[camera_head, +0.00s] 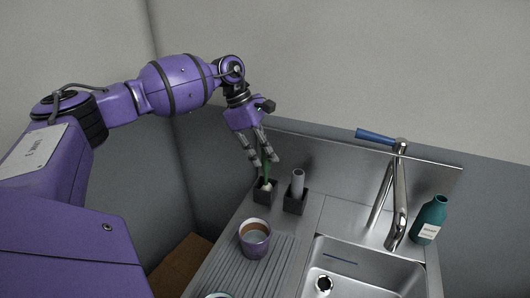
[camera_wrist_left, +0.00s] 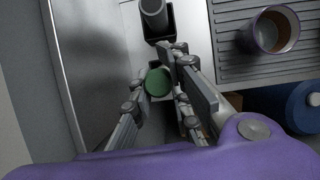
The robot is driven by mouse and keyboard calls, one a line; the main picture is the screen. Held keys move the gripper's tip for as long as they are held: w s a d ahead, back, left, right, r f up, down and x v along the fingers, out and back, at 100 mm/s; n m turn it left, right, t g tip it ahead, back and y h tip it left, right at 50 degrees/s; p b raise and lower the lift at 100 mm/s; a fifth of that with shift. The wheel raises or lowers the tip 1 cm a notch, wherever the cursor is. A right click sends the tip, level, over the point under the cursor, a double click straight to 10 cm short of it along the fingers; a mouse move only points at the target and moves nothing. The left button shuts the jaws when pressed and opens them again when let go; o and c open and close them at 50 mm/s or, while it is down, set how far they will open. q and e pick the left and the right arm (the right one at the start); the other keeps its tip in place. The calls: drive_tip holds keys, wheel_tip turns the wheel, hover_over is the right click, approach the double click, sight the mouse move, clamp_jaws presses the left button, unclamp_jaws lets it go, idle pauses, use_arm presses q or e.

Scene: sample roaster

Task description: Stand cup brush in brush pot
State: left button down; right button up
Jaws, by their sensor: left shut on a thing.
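My left gripper (camera_head: 264,162) points down over the back left of the steel counter and is shut on the green handle of the cup brush (camera_head: 266,171). The brush is roughly upright. Its pale lower end shows at the mouth of a dark square pot (camera_head: 262,196); I cannot tell whether it rests on the bottom. In the left wrist view, the round green handle end (camera_wrist_left: 157,82) sits between the fingers (camera_wrist_left: 165,88). The pot below is mostly hidden there by the fingers. My right gripper is not in view.
Close right stands another dark pot (camera_head: 295,204) with a grey cylinder (camera_head: 298,180) in it. A purple cup (camera_head: 255,240) stands on the ribbed drainboard (camera_head: 285,256). The sink (camera_head: 365,272), tap (camera_head: 398,200) and teal bottle (camera_head: 429,220) are at the right. A wall stands close behind.

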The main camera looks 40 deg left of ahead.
use_arm(q)
drive_tip(key=c, duration=1.6)
unclamp_jaws()
drive_tip(key=shift+o, duration=0.2)
drive_tip(key=v, duration=1.2)
